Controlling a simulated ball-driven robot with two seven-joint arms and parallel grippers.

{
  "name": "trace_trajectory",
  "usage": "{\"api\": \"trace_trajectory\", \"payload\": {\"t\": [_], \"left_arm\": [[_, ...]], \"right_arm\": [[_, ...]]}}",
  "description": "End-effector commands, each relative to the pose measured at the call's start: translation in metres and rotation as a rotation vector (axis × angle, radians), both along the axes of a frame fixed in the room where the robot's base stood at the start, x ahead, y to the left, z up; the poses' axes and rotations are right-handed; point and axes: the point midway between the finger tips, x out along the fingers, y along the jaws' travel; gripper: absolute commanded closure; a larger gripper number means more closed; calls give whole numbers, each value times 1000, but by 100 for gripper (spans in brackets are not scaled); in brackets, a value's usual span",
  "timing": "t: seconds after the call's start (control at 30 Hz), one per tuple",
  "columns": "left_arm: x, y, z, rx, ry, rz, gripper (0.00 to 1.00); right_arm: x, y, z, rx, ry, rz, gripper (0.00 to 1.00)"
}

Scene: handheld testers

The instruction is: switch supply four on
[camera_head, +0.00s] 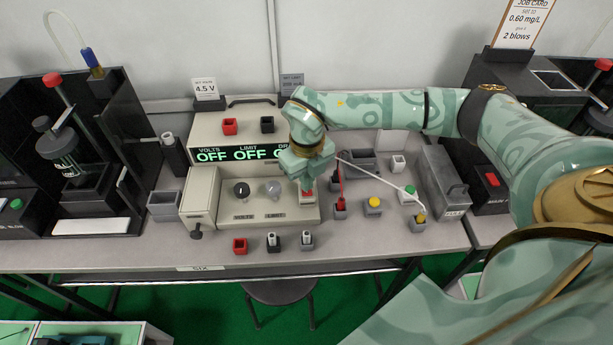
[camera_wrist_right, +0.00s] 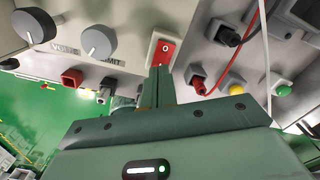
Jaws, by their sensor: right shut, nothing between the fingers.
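A cream power supply (camera_head: 205,137) stands on the bench. Its display (camera_head: 236,154) reads OFF in green, with its right end hidden behind my right arm. A red rocker switch (camera_wrist_right: 165,52) marked O sits in a white frame on its front panel; in the head view my gripper covers most of it. My right gripper (camera_head: 307,188) is shut and empty. In the right wrist view its fingertips (camera_wrist_right: 158,72) are at the lower edge of the rocker; I cannot tell whether they touch. My left gripper is not in view.
A dark knob (camera_head: 241,190) and a grey knob (camera_head: 272,188) are left of the switch. Red and black sockets, a red lead and a white lead (camera_head: 375,176) lie around. The bench edge label (camera_head: 200,267) reads SIX. A grey box (camera_head: 441,183) stands at right.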

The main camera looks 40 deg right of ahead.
Motion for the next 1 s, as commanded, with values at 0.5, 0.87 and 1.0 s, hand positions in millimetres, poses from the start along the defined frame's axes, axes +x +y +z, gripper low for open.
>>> {"api": "trace_trajectory", "payload": {"t": [0.5,0.87,1.0], "left_arm": [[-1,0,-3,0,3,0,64],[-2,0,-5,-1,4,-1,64],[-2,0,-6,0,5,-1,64]], "right_arm": [[0,0,-8,0,0,0,100],[0,0,-14,0,0,0,100],[0,0,-16,0,0,0,100]]}}
